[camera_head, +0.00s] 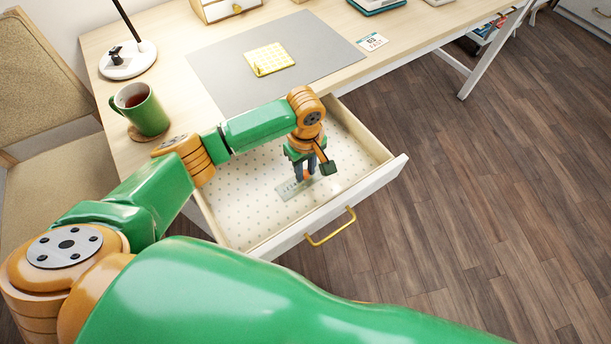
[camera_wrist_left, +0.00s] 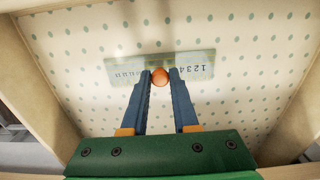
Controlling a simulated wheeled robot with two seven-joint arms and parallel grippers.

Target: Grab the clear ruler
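The clear ruler (camera_head: 289,190) lies in the open drawer, on the dotted lining. In the left wrist view the see-through ruler (camera_wrist_left: 194,70) shows printed digits and runs across behind the fingertips. A round orange piece (camera_wrist_left: 160,77) sits at its middle, between the two blue fingers. My left gripper (camera_head: 305,177) points down into the drawer at the ruler. In the wrist view the left gripper's fingertips (camera_wrist_left: 161,74) stand on either side of the orange piece, with little or no gap. Whether they press on it cannot be told. My right gripper is not in view.
The drawer front (camera_head: 372,187) with a brass handle (camera_head: 331,227) and the drawer walls surround the gripper. On the desk are a grey mat (camera_head: 318,47), a yellow checked pad (camera_head: 270,58), a green mug (camera_head: 147,116) and a lamp base (camera_head: 128,61).

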